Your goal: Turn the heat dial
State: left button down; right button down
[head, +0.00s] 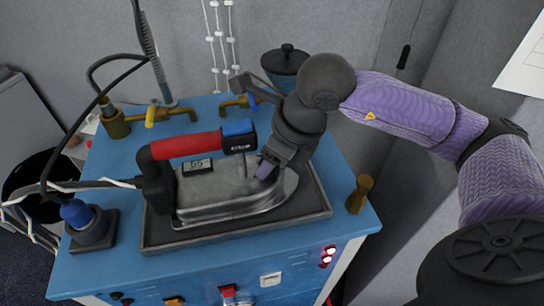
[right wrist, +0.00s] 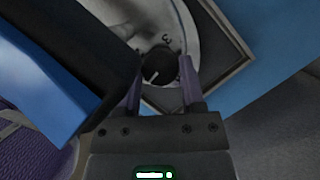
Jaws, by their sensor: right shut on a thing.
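A large iron with a red handle (head: 185,145) and a grey metal body (head: 215,190) rests flat on a dark tray (head: 200,238) on the blue cabinet top. My right gripper (head: 266,172) reaches down over the iron's front end. In the right wrist view, the round black heat dial (right wrist: 157,66) with a white pointer line sits between the two purple fingers (right wrist: 160,75). The gripper is shut on the dial. A number 3 shows on the ring to the dial's upper right. In the head view the dial is hidden behind my gripper. My left gripper is out of view.
The iron's blue handle end (right wrist: 40,75) is close to the left finger. A brass post (head: 360,194) stands right of the tray, and a blue-capped knob (head: 80,215) stands left. Brass taps (head: 160,112) line the back, with a dark pot (head: 286,62) behind.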

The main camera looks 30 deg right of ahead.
jog(key=shift+c, duration=1)
grip_release()
jog(key=p+v, duration=0.1)
jog(key=v, duration=0.9)
jog(key=shift+a, duration=0.1)
